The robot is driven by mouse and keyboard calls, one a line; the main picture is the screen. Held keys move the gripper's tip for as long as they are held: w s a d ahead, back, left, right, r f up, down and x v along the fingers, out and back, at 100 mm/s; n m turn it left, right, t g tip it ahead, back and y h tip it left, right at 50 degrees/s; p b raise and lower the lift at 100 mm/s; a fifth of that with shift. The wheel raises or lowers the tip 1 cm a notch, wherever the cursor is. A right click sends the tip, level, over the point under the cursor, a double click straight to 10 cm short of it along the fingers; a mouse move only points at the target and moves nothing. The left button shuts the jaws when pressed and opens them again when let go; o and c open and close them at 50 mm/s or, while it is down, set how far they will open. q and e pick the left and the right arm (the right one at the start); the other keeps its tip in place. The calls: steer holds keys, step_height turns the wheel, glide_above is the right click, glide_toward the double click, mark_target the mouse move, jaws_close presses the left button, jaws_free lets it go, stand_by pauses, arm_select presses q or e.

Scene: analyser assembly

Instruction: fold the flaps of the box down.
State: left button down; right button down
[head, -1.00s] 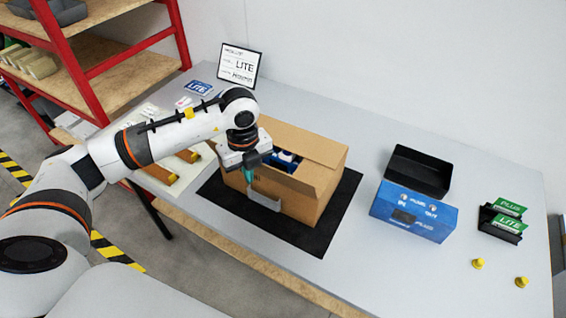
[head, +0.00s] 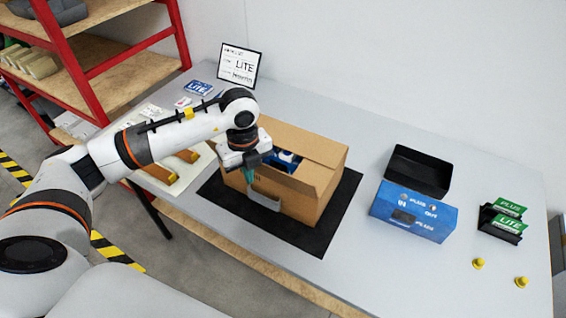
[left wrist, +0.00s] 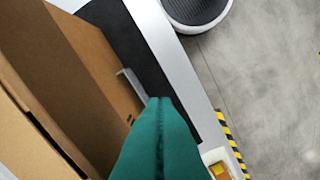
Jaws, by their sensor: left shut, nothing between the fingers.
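The open cardboard box (head: 305,200) stands on a black mat (head: 335,225). Its far flap (head: 300,143) and right-hand flap (head: 318,175) show in the head view; their exact angles are hard to judge. Blue and white contents (head: 285,161) show through the opening. My left gripper (head: 248,178), with teal fingers, is shut and empty at the box's near left side. In the left wrist view the teal fingers (left wrist: 158,105) point down beside the cardboard wall (left wrist: 95,75). A thin grey piece (head: 265,201) shows by the fingertips; I cannot tell what it belongs to. My right gripper is out of view.
A blue box (head: 412,213) and a black tray (head: 420,170) stand right of the mat. A holder with green cards (head: 508,222) and two yellow pieces (head: 479,264) lie farther right. A framed sign (head: 239,66) stands behind. The grey table (head: 390,115) is clear at the back.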

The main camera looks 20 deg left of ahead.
arm_select(q)
steer(key=shift+w+d+r, duration=0.1)
steer(key=shift+w+r, duration=0.15)
steer(key=shift+w, duration=0.45)
steer(key=shift+w+d+r, duration=0.1)
steer(key=shift+w+r, duration=0.2)
steer(key=shift+w, duration=0.4)
steer(key=shift+w+r, duration=0.25)
steer(key=shift+w, duration=0.45)
steer(key=w+f+b, duration=0.1)
steer(key=w+b, duration=0.1)
steer(key=w, duration=0.1)
steer(key=w+f+b, duration=0.2)
steer(key=w, duration=0.1)
steer(key=w+f+b, duration=0.1)
steer(key=w+b, duration=0.1)
steer(key=w, duration=0.1)
steer(key=shift+w+d+f, duration=0.1)
steer(key=shift+d+f, duration=0.1)
steer(key=shift+d, duration=0.15)
steer(key=shift+f, duration=0.4)
